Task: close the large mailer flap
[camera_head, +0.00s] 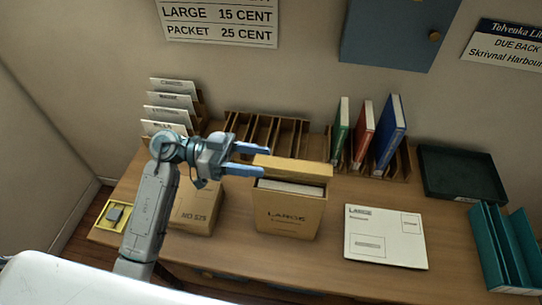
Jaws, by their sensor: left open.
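The large mailer (286,216) is a tan upright box marked LARGE near the middle of the desk. Its flap (293,169) stands raised at the back of the opening, and a pale edge of something inside (290,187) shows in the mouth. My left gripper (268,161) is open and empty, its two blue fingers pointing right. In the picture the fingertips overlap or adjoin the left end of the flap; I cannot tell whether they touch it. My right gripper is not in view.
A smaller carton (197,213) stands left of the mailer, partly behind my arm. A white LARGE envelope (385,237) lies to the right. Behind are an empty slotted rack (268,131) and upright books (365,135). A dark tray (462,173) and teal holders (503,249) are at right.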

